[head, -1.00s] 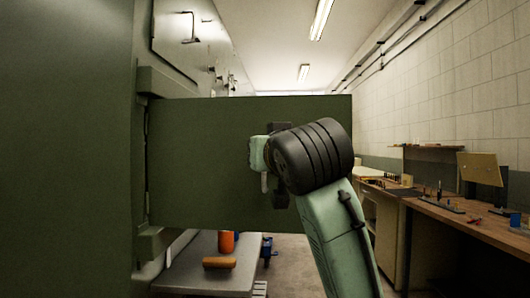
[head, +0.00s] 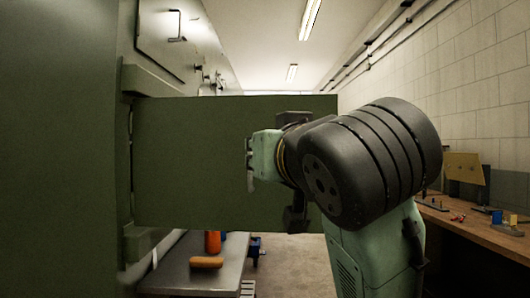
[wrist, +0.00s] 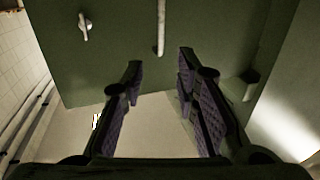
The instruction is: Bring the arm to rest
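My gripper (wrist: 160,75) is open and empty in the wrist view, its two purple-padded fingers spread apart. In the head view my gripper (head: 250,160) is at the end of my raised, bent arm, in front of a dark green hinged panel (head: 190,165). The panel stands out from the green wall on the left. In the wrist view the panel (wrist: 215,35) lies beyond the fingertips and carries a pale bar handle (wrist: 161,28) and a small latch (wrist: 84,26). I see no contact between fingers and handle. My arm hides the panel's right part in the head view.
A low grey table (head: 190,270) below the panel holds an orange cylinder (head: 213,242) and a brown roll (head: 206,262). A wooden workbench (head: 480,232) with small tools runs along the right wall. Floor shows between them.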

